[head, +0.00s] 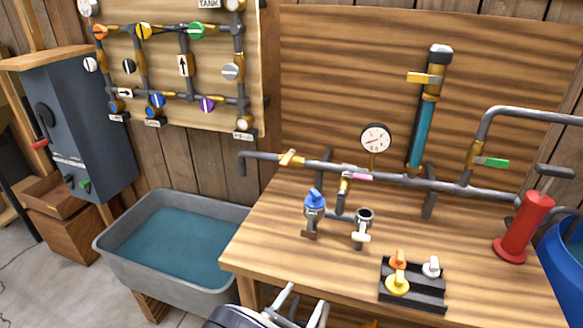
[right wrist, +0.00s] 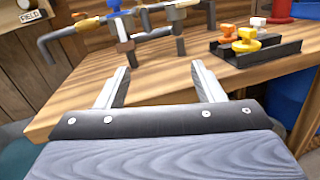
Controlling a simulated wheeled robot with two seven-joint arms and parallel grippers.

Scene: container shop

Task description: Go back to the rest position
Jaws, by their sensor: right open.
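My right gripper (head: 299,308) shows at the bottom of the head view, in front of the workbench's front edge. In the right wrist view its two fingers (right wrist: 160,86) stand wide apart with nothing between them. The wooden workbench (head: 270,235) lies just beyond the fingertips. My left gripper is in neither view.
A black tray (head: 428,298) with orange, yellow and white valve handles sits near the bench's front. Pipework with a gauge (head: 376,138), blue valve (head: 315,200) and red cylinder (head: 522,228) stands behind. A grey water trough (head: 178,285) is left. The bench's front left top is clear.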

